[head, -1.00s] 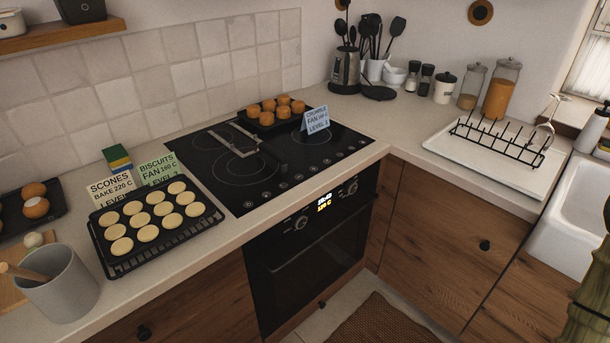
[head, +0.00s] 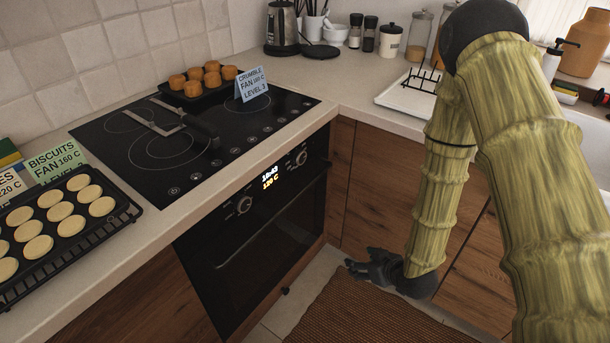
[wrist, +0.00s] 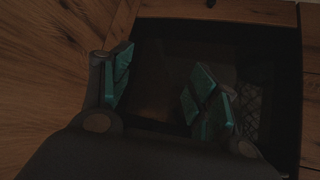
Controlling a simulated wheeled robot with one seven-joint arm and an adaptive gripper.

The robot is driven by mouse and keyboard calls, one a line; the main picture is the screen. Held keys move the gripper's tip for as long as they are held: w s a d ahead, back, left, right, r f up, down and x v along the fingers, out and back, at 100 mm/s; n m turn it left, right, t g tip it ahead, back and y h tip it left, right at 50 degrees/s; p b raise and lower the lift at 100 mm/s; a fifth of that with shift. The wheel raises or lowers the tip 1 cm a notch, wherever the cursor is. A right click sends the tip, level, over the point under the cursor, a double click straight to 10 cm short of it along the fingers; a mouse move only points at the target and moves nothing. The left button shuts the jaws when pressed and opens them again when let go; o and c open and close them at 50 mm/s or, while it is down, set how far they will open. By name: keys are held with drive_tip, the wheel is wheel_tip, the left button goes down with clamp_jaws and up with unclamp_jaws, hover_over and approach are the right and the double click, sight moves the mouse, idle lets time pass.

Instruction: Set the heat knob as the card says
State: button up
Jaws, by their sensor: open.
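The black oven (head: 265,240) has a left knob (head: 244,205) and a right knob (head: 301,157). Its display (head: 270,177) between them shows a clock line above 120 C. A green card (head: 58,163) reads BISCUITS, FAN, apparently 160 C, with its level line partly hidden by the tray. A blue card (head: 252,84) reads CRUMBLE, FAN, a blurred temperature, LEVEL 3. A scones card (head: 10,187) is cut off at the left edge, ending in 220 C. My gripper (head: 362,268) is low before the oven, touching neither knob. In the wrist view its fingers (wrist: 163,88) are apart and empty.
A tray of pale biscuits (head: 125,212) sits on the counter left of the hob (head: 180,150). Orange-brown bakes (head: 205,76) stand on a dark tray at the hob's back. A rug (head: 370,315) lies on the floor. Wooden cabinets (head: 375,185) stand right of the oven.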

drive_tip(key=w+a+r+n+t+y+b, duration=0.3)
drive_tip(key=w+a+r+n+y+b, duration=0.15)
drive_tip(key=w+r, duration=0.55)
drive_tip(key=n+y+b, duration=0.5)
drive_tip(key=n, duration=0.2)
approach(303, 159)
drive_tip(key=shift+g, duration=0.4)
drive_tip(key=x, duration=0.4)
drive_tip(key=b+x, duration=0.1)
drive_tip(key=x, duration=0.3)
drive_tip(key=shift+w+a+r, duration=0.2)
drive_tip(key=shift+w+a, duration=0.05)
drive_tip(key=shift+w, duration=0.1)
